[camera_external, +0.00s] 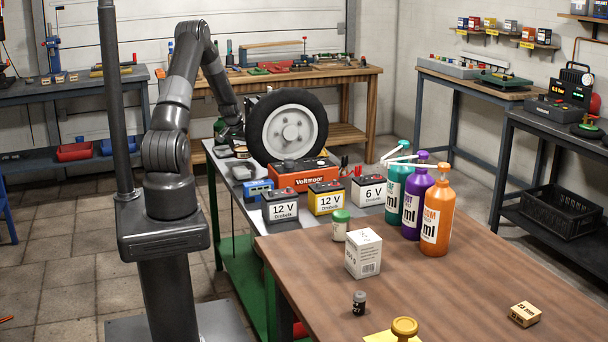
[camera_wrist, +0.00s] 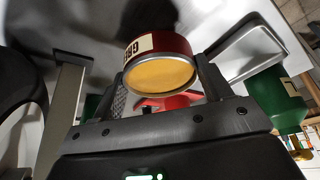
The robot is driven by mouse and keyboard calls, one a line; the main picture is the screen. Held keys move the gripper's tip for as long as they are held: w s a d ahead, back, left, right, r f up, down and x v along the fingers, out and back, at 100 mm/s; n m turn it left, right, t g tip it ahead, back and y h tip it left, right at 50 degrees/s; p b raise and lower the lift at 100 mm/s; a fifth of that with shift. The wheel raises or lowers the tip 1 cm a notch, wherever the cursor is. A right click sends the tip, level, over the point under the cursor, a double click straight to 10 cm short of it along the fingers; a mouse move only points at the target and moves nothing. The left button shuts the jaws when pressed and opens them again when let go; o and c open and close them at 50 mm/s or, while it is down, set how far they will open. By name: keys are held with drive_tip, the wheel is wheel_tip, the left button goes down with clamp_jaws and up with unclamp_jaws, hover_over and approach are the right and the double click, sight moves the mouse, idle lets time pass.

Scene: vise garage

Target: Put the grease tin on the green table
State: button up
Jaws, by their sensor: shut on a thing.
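The grease tin (camera_wrist: 160,70) has a red side, a pale label with partly readable dark letters and a yellow round face, seen in the wrist view. My gripper (camera_wrist: 160,88) is shut on it, one finger on each side. The green table (camera_external: 237,262) has a green frame and lower shelf with a grey top. Whether the tin touches the top cannot be told.
A tire on a rim (camera_external: 289,125), an orange Voltmoor unit (camera_external: 303,176), a blue meter (camera_external: 258,188) and several batteries (camera_external: 280,206) crowd the green table. A brown table (camera_external: 450,275) with bottles and a white box (camera_external: 363,254) adjoins it in front.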

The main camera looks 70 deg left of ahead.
drive_tip(key=shift+f, duration=1.35)
drive_tip(key=shift+f, duration=0.1)
drive_tip(key=o, duration=1.2)
drive_tip(key=shift+c, duration=0.2)
drive_tip(key=v, duration=1.2)
